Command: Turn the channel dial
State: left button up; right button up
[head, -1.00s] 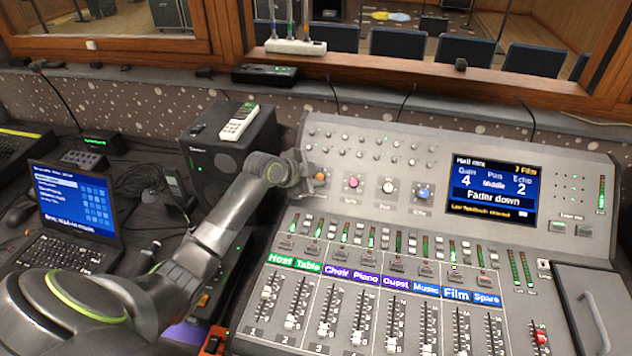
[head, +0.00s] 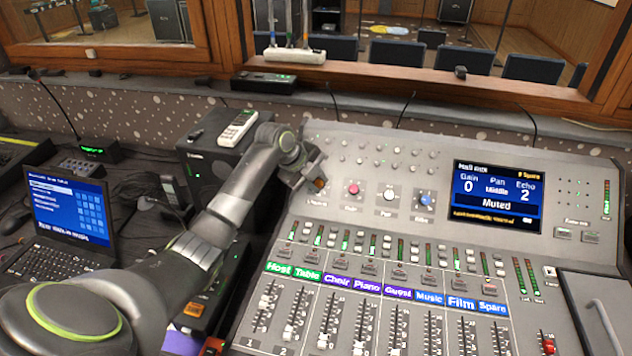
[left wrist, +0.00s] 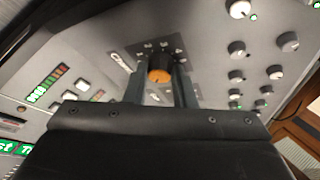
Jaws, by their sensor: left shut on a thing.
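The channel dial is a small orange-topped knob (head: 320,184) at the left end of the dial row on the mixing desk (head: 275,238). In the left wrist view the orange knob (left wrist: 159,70) sits between the two dark fingers. My left gripper (head: 314,180) reaches down to it from the left and is shut on it; it also shows in the left wrist view (left wrist: 158,82). The desk screen (head: 497,197) reads Spare, Gain 0, Pan Middle, Echo 2, Muted. My right gripper is not in view.
Pink (head: 353,188), white (head: 389,193) and blue (head: 425,200) knobs stand in a row to the right of the dial. Small knobs lie behind, faders in front. A black speaker (head: 222,155) and a laptop (head: 72,220) stand to the left.

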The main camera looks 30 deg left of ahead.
pick_arm(q)
jog(key=shift+m+g, duration=0.3)
jog(key=shift+m, duration=0.3)
jog(key=o, duration=0.7)
jog(key=b+v, duration=0.2)
jog(key=v, duration=1.5)
jog(key=shift+d+r, duration=0.1)
jog(key=shift+r, duration=0.1)
